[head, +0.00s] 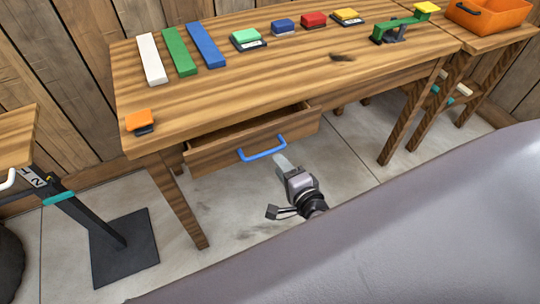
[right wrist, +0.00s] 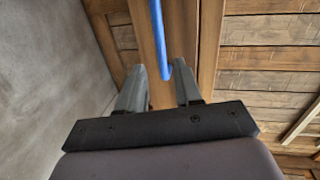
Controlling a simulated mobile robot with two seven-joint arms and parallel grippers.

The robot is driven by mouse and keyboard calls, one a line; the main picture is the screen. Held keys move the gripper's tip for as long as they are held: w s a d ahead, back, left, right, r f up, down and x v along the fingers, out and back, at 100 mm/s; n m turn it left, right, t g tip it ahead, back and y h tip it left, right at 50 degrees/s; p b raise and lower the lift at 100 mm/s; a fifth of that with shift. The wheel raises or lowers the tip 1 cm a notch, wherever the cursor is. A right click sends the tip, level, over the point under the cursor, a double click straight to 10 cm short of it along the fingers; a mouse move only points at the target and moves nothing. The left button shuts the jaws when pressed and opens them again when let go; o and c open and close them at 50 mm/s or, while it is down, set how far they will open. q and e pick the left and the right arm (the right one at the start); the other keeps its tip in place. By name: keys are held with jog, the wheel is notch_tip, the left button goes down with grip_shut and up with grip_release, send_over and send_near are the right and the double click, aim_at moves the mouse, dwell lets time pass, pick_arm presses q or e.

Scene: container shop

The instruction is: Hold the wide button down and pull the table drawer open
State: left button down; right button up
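The wooden table (head: 200,103) has its drawer (head: 215,159) standing partly open below the top. The drawer's blue handle (head: 262,152) also shows in the right wrist view (right wrist: 158,40). My right gripper (head: 284,166) is just in front of and below the handle. In the right wrist view its two fingers (right wrist: 160,84) are apart, with the end of the handle between or just beyond them; contact cannot be told. An orange button (head: 138,119) on a dark base sits at the table's front left corner. Nothing visibly presses it. My left gripper is not in view.
White, green and blue bars (head: 180,52) lie on the table, with several coloured blocks on bases (head: 284,25) along the back. An orange crate (head: 490,14) is on a side table. A dark stand (head: 122,248) is at left.

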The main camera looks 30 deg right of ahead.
aim_at(271, 150)
jog(key=shift+m, duration=0.4)
jog(key=shift+b+x, duration=0.45)
jog(key=shift+x, duration=3.3)
jog(key=shift+d+r, duration=0.1)
jog(key=shift+d, duration=0.05)
grip_shut()
